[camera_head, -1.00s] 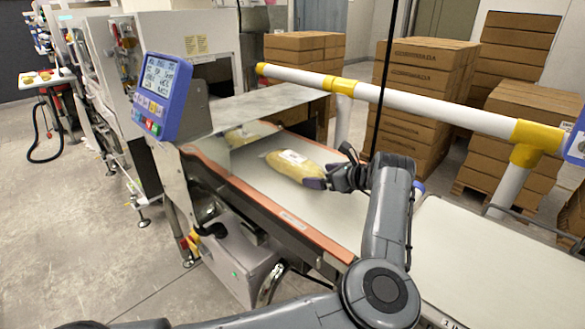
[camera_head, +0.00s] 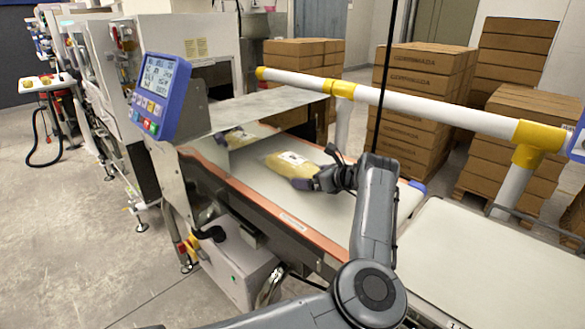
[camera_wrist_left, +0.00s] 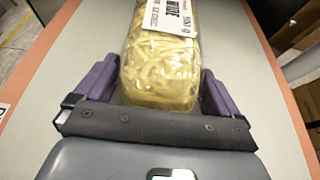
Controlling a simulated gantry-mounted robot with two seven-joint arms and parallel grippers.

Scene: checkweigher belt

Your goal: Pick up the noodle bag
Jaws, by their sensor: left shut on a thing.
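The noodle bag (camera_head: 290,160) is a clear bag of pale yellow noodles with a white label, at the belt in the head view. In the left wrist view the noodle bag (camera_wrist_left: 160,72) lies between my two purple fingers, its label toward the far end. My left gripper (camera_head: 312,182) is shut on the bag's near end. I cannot tell whether the bag touches the belt (camera_head: 335,205) or is slightly raised. My right gripper is not in view.
A yellow shape (camera_head: 237,138) shows by the metal cover (camera_head: 265,107); I cannot tell whether it is another bag or a reflection. A white and yellow rail (camera_head: 420,113) runs behind the belt. A blue display (camera_head: 158,95) stands at left. Cartons (camera_head: 415,110) are stacked behind.

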